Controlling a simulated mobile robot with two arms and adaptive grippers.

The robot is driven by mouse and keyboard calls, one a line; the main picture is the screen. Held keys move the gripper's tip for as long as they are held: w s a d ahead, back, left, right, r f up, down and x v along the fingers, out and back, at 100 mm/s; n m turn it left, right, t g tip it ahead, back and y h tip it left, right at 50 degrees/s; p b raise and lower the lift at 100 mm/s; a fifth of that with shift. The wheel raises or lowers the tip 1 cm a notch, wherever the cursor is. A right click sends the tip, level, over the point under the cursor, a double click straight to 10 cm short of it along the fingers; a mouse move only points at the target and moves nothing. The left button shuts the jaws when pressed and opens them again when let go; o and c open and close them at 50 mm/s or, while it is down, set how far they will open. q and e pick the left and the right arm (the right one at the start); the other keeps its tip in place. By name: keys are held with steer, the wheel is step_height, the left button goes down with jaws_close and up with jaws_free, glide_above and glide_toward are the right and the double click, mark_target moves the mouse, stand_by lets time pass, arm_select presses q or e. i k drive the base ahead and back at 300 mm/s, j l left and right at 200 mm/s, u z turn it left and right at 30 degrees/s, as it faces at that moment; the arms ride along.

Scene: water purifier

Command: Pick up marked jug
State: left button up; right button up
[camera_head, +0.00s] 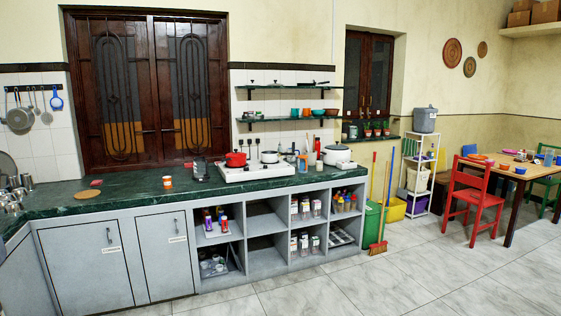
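I cannot pick out a marked jug for sure; no mark on a jug is legible at this distance. A dark, jug-sized vessel (200,170) stands on the green counter (120,190), left of the stove. A large grey lidded container (425,119) sits on top of the white rack (421,155). Neither of my grippers is in view.
The white stove (256,173) holds a red pot (235,159). A white cooker (337,154) stands right of it. An orange-and-white cup (167,182) is on the counter. A red chair (474,195) and a broom (380,240) stand right. The tiled floor (420,270) is clear in front.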

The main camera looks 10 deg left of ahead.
mark_target(303, 160)
steer(key=i+l+z, duration=0.3)
steer(key=i, duration=0.6)
steer(key=i+z, duration=0.3)
steer(key=i, duration=0.6)
steer(key=i+z, duration=0.2)
steer(key=i, duration=0.95)
steer(key=i+z, duration=0.2)
steer(key=i, duration=0.95)
steer(key=i+u, duration=0.3)
steer(key=i, duration=0.2)
steer(key=i+u, duration=0.3)
steer(key=i, duration=0.2)
steer(key=i+l+u, duration=0.25)
steer(key=i, duration=0.25)
steer(key=i+l+u, duration=0.3)
steer(key=i, duration=0.2)
steer(key=j, duration=0.1)
